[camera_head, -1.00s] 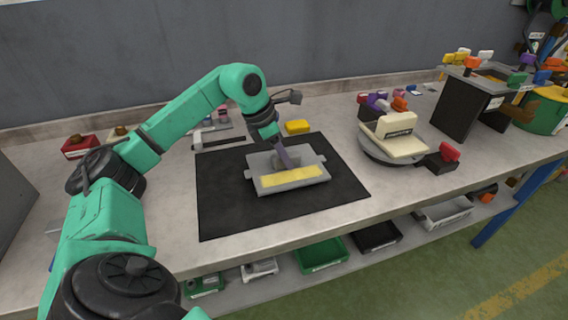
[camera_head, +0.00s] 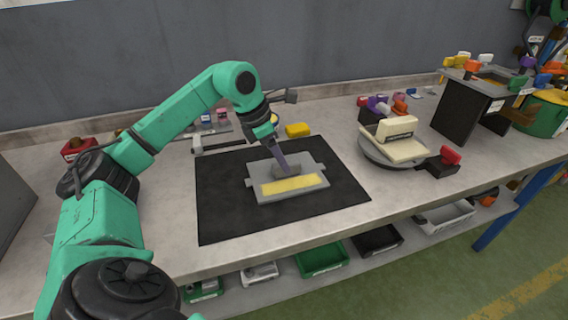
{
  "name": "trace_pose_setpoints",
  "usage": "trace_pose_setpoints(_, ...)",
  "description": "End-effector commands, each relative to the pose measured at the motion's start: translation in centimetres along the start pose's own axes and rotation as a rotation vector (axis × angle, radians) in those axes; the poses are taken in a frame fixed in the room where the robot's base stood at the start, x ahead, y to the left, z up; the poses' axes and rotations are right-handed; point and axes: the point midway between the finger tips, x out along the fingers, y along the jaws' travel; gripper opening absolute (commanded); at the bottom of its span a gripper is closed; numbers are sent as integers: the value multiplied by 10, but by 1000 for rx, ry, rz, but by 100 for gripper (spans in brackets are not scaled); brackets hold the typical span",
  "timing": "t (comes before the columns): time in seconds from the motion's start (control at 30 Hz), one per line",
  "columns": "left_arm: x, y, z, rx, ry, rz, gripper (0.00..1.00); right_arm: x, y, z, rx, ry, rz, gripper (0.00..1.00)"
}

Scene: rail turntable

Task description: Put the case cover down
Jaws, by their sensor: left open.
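The case cover appears to be the grey plate (camera_head: 258,193) with a pale yellow panel, lying on the black mat (camera_head: 225,215) in the middle of the bench. My left gripper (camera_head: 283,168) points down over the far middle part of the plate, by a small grey raised part. It is open. I cannot tell whether its fingertips touch the plate or are just clear of it. My right gripper is not in view.
A round turntable (camera_head: 370,155) with a cream block (camera_head: 395,130) stands to the right. A yellow block (camera_head: 298,130) lies behind the mat. A dark stand (camera_head: 458,112) is at the back right. Bins sit on the shelf below. The mat's front part is clear.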

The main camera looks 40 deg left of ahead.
Motion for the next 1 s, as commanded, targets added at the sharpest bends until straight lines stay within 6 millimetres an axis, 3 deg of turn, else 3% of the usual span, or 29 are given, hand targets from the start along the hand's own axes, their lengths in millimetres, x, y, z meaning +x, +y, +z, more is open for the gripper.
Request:
trace_pose_setpoints(0.2,-63,1,1,0,-3,3,65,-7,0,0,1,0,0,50)
trace_pose_setpoints(0.33,-86,0,1,0,-3,1,65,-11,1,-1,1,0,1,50)
trace_pose_setpoints(0.93,-92,0,0,0,0,0,65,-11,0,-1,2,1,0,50)
trace_pose_setpoints(1.0,-100,0,4,0,0,0,65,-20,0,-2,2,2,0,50)
